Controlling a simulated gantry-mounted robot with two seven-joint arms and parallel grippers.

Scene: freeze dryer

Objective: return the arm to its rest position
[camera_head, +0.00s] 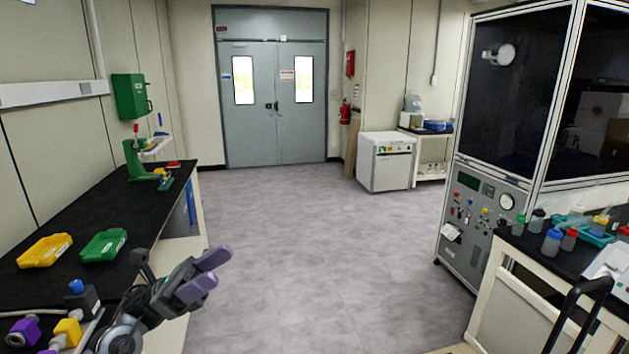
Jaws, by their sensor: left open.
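My left gripper (206,274) shows at the lower left of the head view, with purple fingertips. It is open and nothing shows between its fingers. It is at the right edge of the black left bench (55,220), over the floor side. My left arm comes in from the bottom left. My right gripper is not in view.
The freeze dryer (487,215) stands at right, beside a bench with several bottles (552,241). The grey floor (310,240) between is clear, up to double doors (273,100).

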